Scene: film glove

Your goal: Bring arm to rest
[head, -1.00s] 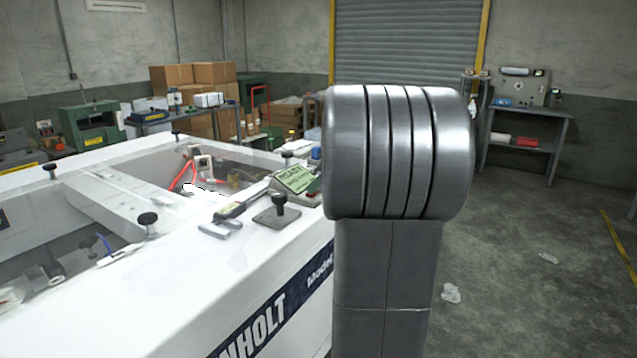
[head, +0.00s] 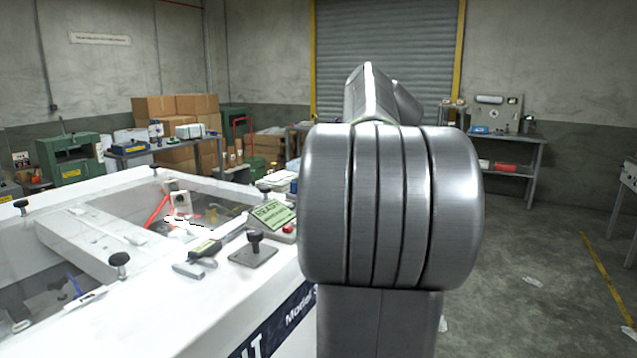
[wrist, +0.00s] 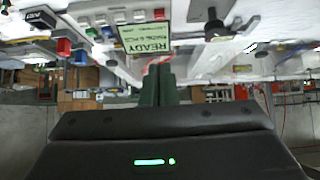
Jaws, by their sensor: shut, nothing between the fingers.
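My gripper (wrist: 158,72) shows in the wrist view, its two dark fingers together at the middle of the picture above its black body with a green light. Nothing shows between the fingers. In the head view my own grey arm (head: 390,205) fills the centre, with a further link rising behind its rounded joint. The gripper itself is hidden in the head view. In the wrist view, which appears upside down, the fingers point toward a green READY sign (wrist: 146,37).
A white machine (head: 215,320) with open-looking bays stands at left, close to my arm. On its top are the green sign (head: 272,213), a black-knobbed plate (head: 254,248) and a handheld tool (head: 207,248). Cardboard boxes (head: 155,110) stand behind. The floor (head: 530,270) at right is mostly clear.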

